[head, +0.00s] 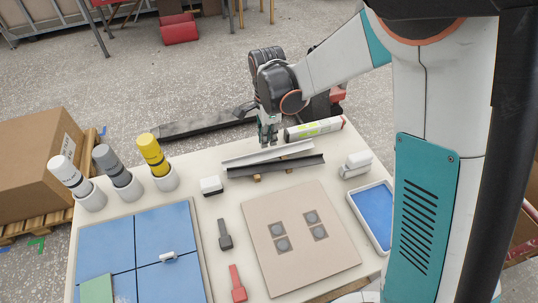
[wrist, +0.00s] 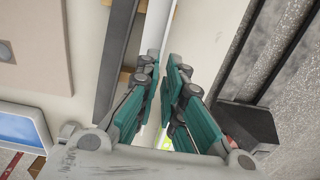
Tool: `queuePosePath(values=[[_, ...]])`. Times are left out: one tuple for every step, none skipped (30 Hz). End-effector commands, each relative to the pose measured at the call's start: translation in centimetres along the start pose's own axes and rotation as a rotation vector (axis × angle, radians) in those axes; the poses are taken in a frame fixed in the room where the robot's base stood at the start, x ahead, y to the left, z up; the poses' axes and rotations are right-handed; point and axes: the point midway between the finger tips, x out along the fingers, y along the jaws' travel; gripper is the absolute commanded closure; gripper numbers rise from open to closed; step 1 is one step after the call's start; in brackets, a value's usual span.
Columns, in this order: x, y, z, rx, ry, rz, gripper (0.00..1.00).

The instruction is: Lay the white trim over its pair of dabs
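The white trim (head: 255,156), a long thin strip, lies near the back of the table; in the wrist view it (wrist: 158,28) runs away beyond my fingertips. A dark grey trim (head: 290,163) lies parallel in front of it, on small wooden blocks. My gripper (head: 268,142) points down at the white trim's back side, near its middle. The fingertips (wrist: 165,66) look slightly apart, with a narrow gap; whether they touch the trim is unclear. The beige board (head: 340,253) bears several grey square patches with round dabs, in two pairs, such as one dab (head: 282,244).
A white tube (head: 314,129) lies behind the trims on the right. A white block (head: 211,186), a grey tool (head: 224,234), a red tool (head: 237,284) and a blue-lined tray (head: 387,240) surround the board. Three bottles (head: 154,156) stand at left behind blue tiles (head: 160,234).

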Motion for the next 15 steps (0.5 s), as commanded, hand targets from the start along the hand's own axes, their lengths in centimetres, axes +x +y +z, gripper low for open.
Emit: queuePosePath(values=[[1.1, 0.0, -0.1, 0.0, 0.0, 0.0, 0.92], [1.6, 0.0, -0.1, 0.0, 0.0, 0.0, 0.92], [2.2, 0.1, -0.2, 0.001, 0.0, 0.0, 0.92], [2.7, 0.1, -0.2, 0.0, 0.0, 0.0, 0.92], [3.1, 0.0, -0.2, 0.0, 0.0, 0.0, 0.92], [3.5, 0.0, -0.2, 0.0, 0.0, 0.0, 0.92], [3.8, 0.1, -0.2, 0.0, 0.0, 0.0, 0.92], [3.9, 0.1, -0.2, 0.0, 0.0, 0.0, 0.92], [4.0, 0.1, -0.2, 0.0, 0.0, 0.0, 0.92], [4.0, 0.1, -0.2, 0.0, 0.0, 0.0, 0.92], [4.0, 0.1, -0.2, 0.0, 0.0, 0.0, 0.92], [4.0, 0.1, -0.2, 0.0, 0.0, 0.0, 0.92], [3.9, 0.1, -0.2, 0.0, 0.0, 0.0, 0.92], [3.9, 0.1, -0.2, 0.0, 0.0, 0.0, 0.92], [3.9, 0.1, -0.2, 0.0, 0.0, 0.0, 0.94]])
